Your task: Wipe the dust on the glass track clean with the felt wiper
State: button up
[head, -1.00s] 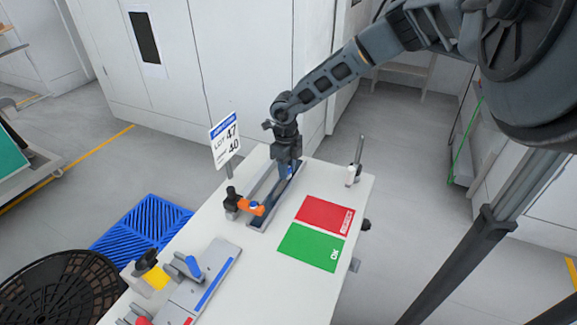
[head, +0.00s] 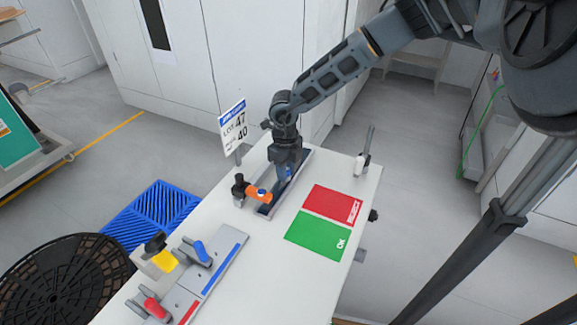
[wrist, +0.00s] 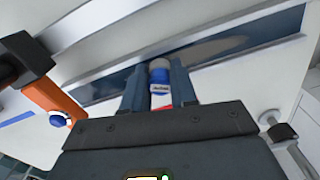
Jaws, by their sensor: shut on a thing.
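My gripper (head: 284,176) is shut on the felt wiper, above the glass track (head: 303,160) on the white table. A greyish dust patch (wrist: 212,48) lies on the strip, to the right of the wiper. The wiper's lower end is hidden, so I cannot tell whether it touches the glass.
An orange clamp arm (head: 257,194) with a dark knob sits by the track's near end. Red (head: 333,203) and green (head: 317,236) mats lie to the right. A post (head: 364,150) stands at the far right, a lot sign (head: 234,128) at the left, a grey fixture (head: 205,275) at front.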

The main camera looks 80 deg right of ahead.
aim_at(279, 190)
jog(key=shift+w+a+f, duration=0.1)
jog(key=shift+w+a, duration=0.1)
jog(key=shift+a, duration=0.65)
jog(key=shift+w+a+r, duration=0.1)
jog(key=shift+w+a, duration=0.05)
jog(key=shift+a, duration=0.65)
jog(key=shift+w+a+f, duration=0.1)
jog(key=shift+w+a, duration=0.1)
jog(key=shift+a, duration=0.65)
